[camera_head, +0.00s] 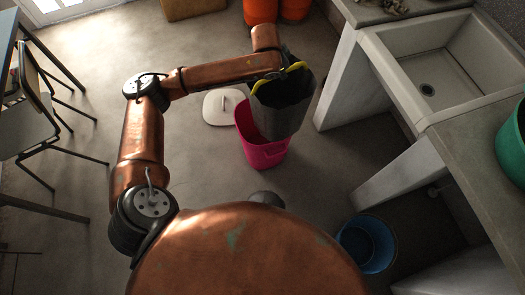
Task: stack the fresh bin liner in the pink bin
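The fresh bin liner (283,105) is a dark grey open bag shape with a yellow edge along part of its rim. It is tilted and overlaps the upper right of the pink bin (264,155), which stands upright on the floor. The liner hides much of the bin's opening, and I cannot tell whether its lower end is inside. My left gripper (276,73) is at the liner's yellow rim, above the bin. It looks shut on the rim, though its fingers are mostly hidden. My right gripper is not in view.
A pale square lid (222,107) lies on the floor left of the bin. A blue bucket (366,243) stands at lower right. A sink (430,80) on a pale support and a green tub (513,145) are at right. A chair (35,115) is at left, with clear floor between.

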